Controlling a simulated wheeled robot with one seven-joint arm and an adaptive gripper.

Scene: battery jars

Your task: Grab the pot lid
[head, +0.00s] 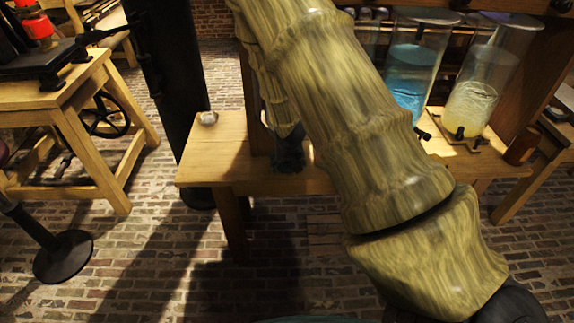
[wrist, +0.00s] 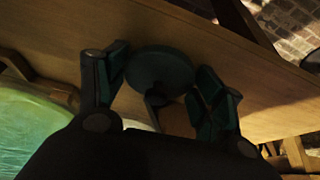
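The pot lid (wrist: 160,68) is a dark, teal-grey disc above the wooden table top in the wrist view. A small dark knob-like part (wrist: 155,97) shows on its near side. My gripper (wrist: 163,75) is open, with one finger on each side of the lid. The gaps between fingers and rim are very small, and I cannot tell whether they touch. In the head view my gripper (head: 288,150) is a dark shape low over the table, partly behind my arm. I cannot make out the lid there.
The wooden table (head: 215,165) also holds a blue-liquid jar (head: 408,75), a yellow-liquid jar (head: 475,95) and a small brown jar (head: 522,147). A small pale object (head: 208,118) sits at its left end. A wooden post stands close to my gripper. A green-liquid vessel (wrist: 35,130) shows in the wrist view.

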